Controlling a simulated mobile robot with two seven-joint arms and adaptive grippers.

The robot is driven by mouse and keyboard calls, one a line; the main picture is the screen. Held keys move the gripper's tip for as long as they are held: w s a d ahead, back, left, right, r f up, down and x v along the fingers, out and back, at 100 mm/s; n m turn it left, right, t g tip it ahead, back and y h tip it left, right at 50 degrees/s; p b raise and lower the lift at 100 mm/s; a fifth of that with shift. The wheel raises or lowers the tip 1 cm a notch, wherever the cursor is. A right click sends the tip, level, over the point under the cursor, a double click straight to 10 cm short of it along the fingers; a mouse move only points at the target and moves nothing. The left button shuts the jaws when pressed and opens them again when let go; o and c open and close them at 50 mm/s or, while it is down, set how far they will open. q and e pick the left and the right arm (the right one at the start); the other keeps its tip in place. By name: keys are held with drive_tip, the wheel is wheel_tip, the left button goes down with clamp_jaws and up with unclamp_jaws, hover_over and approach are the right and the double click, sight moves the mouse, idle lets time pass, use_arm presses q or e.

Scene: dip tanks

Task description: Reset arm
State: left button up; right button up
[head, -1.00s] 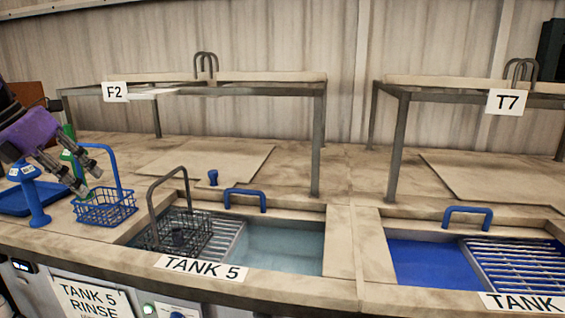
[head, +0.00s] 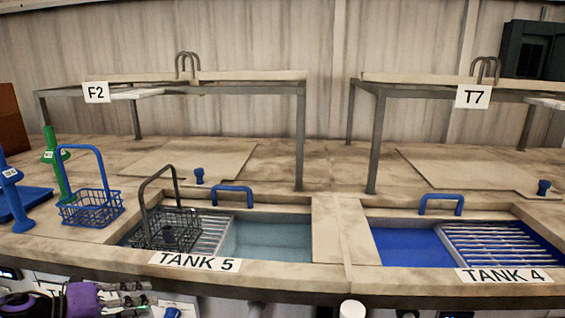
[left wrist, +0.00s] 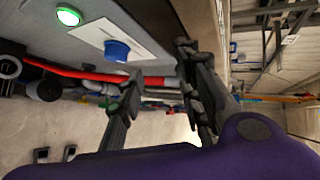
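My left gripper (head: 146,293), on its purple wrist, is low at the bottom left of the head view, in front of the counter and below its front edge. In the left wrist view its two fingers (left wrist: 155,85) are spread apart with nothing between them. The front panel with a blue knob (left wrist: 117,50) and a lit green button (left wrist: 68,16) shows beyond the fingers. My right gripper is not in view.
A blue basket (head: 90,210) stands on the counter at the left, beside blue and green posts. A dark basket (head: 165,228) sits in Tank 5 on its slatted rack (head: 212,234). Tank 4 (head: 405,248) holds blue liquid. The counter edge (head: 300,277) lies above my left gripper.

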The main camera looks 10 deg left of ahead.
use_arm(q)
drive_tip(key=s+d+f+n+y, duration=0.4)
drive_tip(key=s+d+f+n, duration=0.7)
drive_tip(key=f+n, duration=0.2)
drive_tip(key=s+d+f+n+y, duration=0.4)
drive_tip(key=s+d+f+n, duration=0.7)
drive_tip(key=d+f+n, duration=0.1)
wheel_tip(320, 180, down, 2)
drive_tip(key=shift+s+d+f+n+g, duration=0.1)
drive_tip(key=shift+s+d+n+g, duration=0.15)
drive_tip(key=shift+s+n+g, duration=0.25)
drive_tip(key=shift+w, duration=0.15)
